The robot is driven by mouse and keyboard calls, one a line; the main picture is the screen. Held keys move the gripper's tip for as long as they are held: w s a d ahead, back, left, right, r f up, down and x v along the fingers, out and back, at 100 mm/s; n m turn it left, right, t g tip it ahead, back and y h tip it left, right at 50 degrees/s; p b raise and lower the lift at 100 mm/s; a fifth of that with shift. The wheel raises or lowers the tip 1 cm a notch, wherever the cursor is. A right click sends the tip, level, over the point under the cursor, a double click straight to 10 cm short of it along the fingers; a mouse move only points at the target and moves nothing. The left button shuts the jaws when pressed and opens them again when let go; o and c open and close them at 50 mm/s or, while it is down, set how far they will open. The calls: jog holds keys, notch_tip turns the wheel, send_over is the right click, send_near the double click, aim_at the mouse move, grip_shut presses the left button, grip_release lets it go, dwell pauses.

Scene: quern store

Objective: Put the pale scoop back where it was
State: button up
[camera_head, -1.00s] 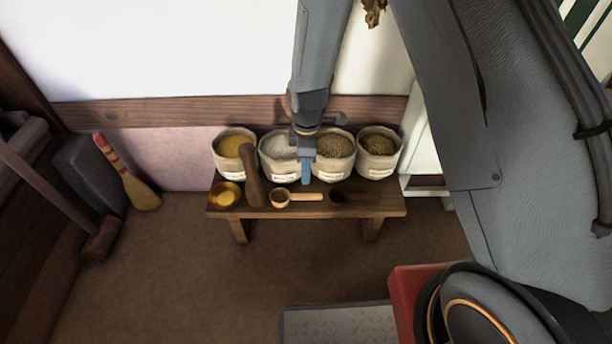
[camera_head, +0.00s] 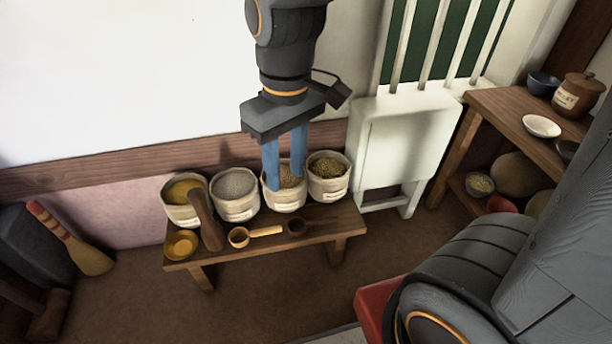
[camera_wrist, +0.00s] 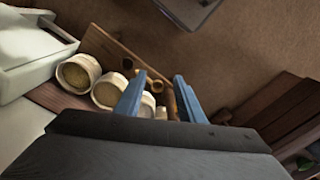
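The pale scoop (camera_head: 264,231) lies on the front part of the low wooden bench (camera_head: 330,232), with its round bowl to the left and its handle to the right. A dark scoop (camera_head: 300,227) lies just right of it. My gripper (camera_head: 285,180) is open and empty, with its two blue fingers apart and pointing down. In the head view it appears in front of the third sack (camera_head: 284,204), above and behind the pale scoop. The open fingers (camera_wrist: 160,78) also show in the wrist view, where the pale scoop cannot be told clearly.
Several sacks of grain and powder stand along the bench's back, including a grey-filled one (camera_head: 235,197). A brown upright tool (camera_head: 207,222) and a yellow dish (camera_head: 181,245) are at its left. A white cabinet (camera_head: 398,145) and a shelf (camera_head: 497,112) stand right. The floor in front is clear.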

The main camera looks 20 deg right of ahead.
jog(key=s+d+r+m, duration=0.2)
jog(key=s+r+m, duration=0.1)
jog(key=s, duration=0.3)
jog(key=shift+s, duration=0.15)
jog(key=d+r+m+p, duration=0.3)
jog(key=d+r+p, duration=0.6)
jog(key=p, duration=0.9)
jog(key=shift+d+r+h+p, duration=0.25)
jog(key=shift+r+h+p, duration=0.05)
jog(key=shift+r, duration=0.35)
